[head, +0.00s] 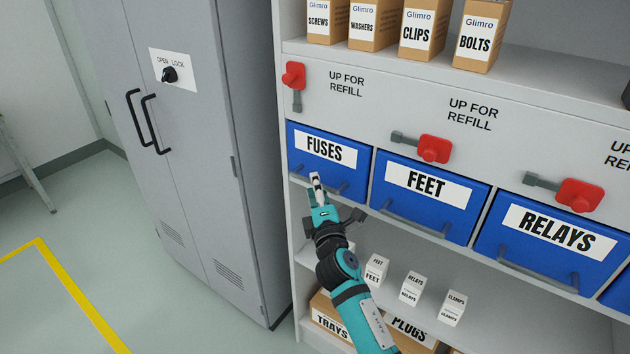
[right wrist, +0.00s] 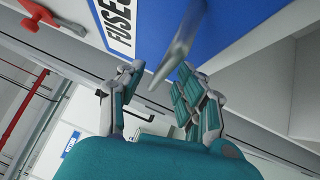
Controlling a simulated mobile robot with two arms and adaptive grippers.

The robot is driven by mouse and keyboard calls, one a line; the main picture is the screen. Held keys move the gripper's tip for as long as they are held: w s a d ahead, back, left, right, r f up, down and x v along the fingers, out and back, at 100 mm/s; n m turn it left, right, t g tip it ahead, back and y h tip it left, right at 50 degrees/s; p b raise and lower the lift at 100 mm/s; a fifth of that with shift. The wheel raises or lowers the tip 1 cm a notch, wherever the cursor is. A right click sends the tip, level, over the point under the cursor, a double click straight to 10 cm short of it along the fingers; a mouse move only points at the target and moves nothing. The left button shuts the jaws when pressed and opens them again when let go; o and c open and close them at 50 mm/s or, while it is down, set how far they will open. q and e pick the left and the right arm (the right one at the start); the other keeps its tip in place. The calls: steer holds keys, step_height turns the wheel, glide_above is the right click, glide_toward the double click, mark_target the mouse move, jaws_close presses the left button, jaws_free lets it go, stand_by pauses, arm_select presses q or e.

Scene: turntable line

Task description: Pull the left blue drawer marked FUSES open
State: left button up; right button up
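The blue drawer marked FUSES (head: 327,148) is at the left end of the drawer row. Its front is level with the neighbouring drawers, so it looks closed. In the right wrist view its blue front with part of the label (right wrist: 118,27) is close, and its grey bar handle (right wrist: 182,42) comes down between my fingers. My right gripper (head: 316,182) is in front of the drawer's lower part at the handle and hides part of it. In the wrist view the fingers of this gripper (right wrist: 158,88) are apart, with gaps beside the handle. My left gripper is not in view.
The FEET drawer (head: 428,186) and RELAYS drawer (head: 548,236) stand to the right. Red levers (head: 435,149) sit above the drawers. A grey cabinet (head: 185,130) stands close on the left. Small boxes (head: 411,288) stand on the shelf below. Floor at lower left is clear.

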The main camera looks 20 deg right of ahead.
steer(key=shift+w+d+r, duration=0.1)
steer(key=shift+w+r, duration=0.05)
steer(key=shift+w, duration=0.8)
jaws_close()
